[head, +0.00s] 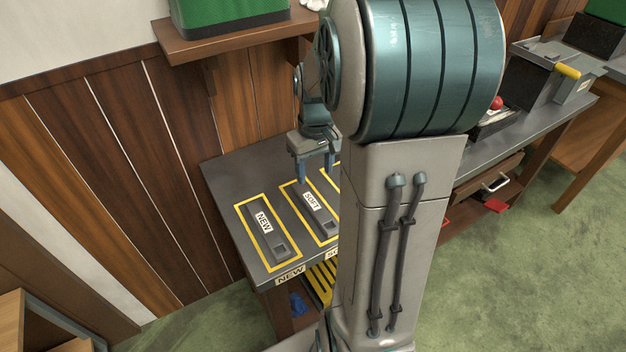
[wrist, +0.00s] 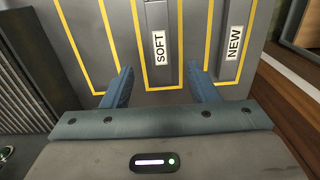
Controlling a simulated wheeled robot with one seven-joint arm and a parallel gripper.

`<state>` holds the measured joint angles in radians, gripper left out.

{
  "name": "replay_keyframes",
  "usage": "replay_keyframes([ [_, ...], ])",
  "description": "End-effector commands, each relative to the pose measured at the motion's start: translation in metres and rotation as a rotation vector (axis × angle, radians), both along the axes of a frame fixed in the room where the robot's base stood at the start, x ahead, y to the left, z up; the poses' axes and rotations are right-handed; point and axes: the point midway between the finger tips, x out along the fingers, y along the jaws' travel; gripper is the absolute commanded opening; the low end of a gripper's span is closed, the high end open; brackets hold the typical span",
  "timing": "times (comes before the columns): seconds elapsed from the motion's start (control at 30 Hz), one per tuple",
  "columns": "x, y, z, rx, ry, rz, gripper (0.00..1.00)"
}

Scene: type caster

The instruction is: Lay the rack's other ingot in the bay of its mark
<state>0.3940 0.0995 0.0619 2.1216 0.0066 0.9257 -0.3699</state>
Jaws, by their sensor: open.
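The ingot marked SOFT (head: 316,208) lies flat inside a yellow-outlined bay on the grey bench top. The ingot marked NEW (head: 262,226) lies in the bay to its left. My gripper (head: 315,172) is open above the far end of the SOFT ingot. In the wrist view my gripper (wrist: 160,86) is empty, and the SOFT ingot (wrist: 158,40) lies between the lines of its two fingers, apart from both. The NEW ingot (wrist: 234,45) is to its right there. A third bay (wrist: 85,40) shows bare at left. I cannot make out the rack.
Front-edge labels read NEW (head: 290,275) and, partly covered by my arm, SO. My arm hides the middle of the bench. A device with a red knob (head: 496,103) and one with a yellow handle (head: 568,71) stand at right. A wooden shelf (head: 235,40) overhangs at back left.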

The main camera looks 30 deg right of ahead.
Motion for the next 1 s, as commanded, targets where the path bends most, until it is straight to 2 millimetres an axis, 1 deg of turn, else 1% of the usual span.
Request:
replay_keyframes([
  [0.07,-0.002,0.004,0.006,-0.004,-0.007,0.001,0.54],
  [0.13,-0.007,0.014,0.013,-0.009,-0.019,0.002,0.54],
  [0.23,-0.022,0.035,0.025,-0.022,-0.050,-0.002,0.54],
  [0.4,-0.060,0.079,0.044,-0.033,-0.124,-0.017,0.54],
  [0.5,-0.082,0.098,0.049,-0.029,-0.165,-0.026,0.54],
  [0.6,-0.101,0.111,0.050,-0.020,-0.195,-0.034,0.54],
  [0.7,-0.113,0.119,0.050,-0.011,-0.215,-0.041,0.54],
  [0.8,-0.119,0.123,0.050,-0.006,-0.225,-0.045,0.54],
  [1.0,-0.120,0.124,0.049,-0.004,-0.227,-0.048,0.54],
])
